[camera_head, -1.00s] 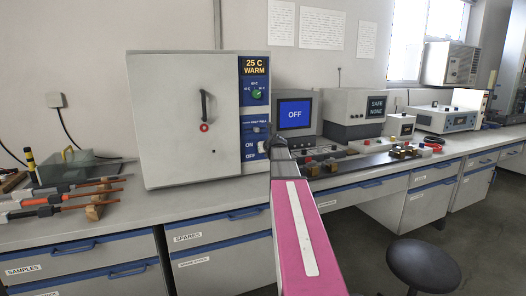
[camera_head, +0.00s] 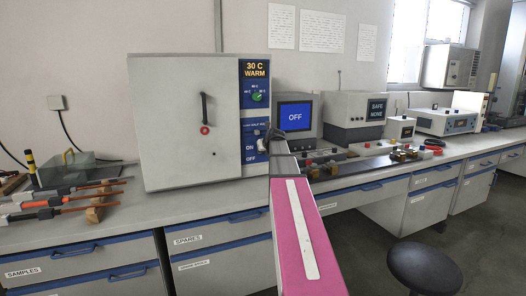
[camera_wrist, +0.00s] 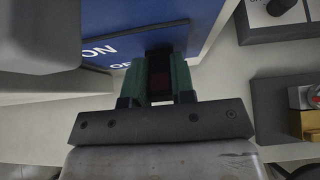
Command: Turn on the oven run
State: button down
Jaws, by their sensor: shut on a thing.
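The oven (camera_head: 185,120) is a large grey box on the bench with its door shut. Its blue panel (camera_head: 254,112) has a display (camera_head: 256,69) reading "30 C WARM", a green knob (camera_head: 257,96) and ON and OFF labels low down. My gripper (camera_head: 268,134) is at the lower right of the panel, beside the ON label.
A monitor (camera_head: 295,115) showing "OFF" stands close right of the oven. A grey unit (camera_head: 352,118) reading "SAFE NONE" is further right. Cable samples (camera_head: 65,200) lie on the left bench. A dark stool (camera_head: 424,268) stands on the floor at right.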

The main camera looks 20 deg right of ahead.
jog(key=c, duration=1)
grip_release()
jog(key=shift+w, duration=0.1)
jog(key=shift+o, duration=0.2)
jog(key=v, duration=1.1)
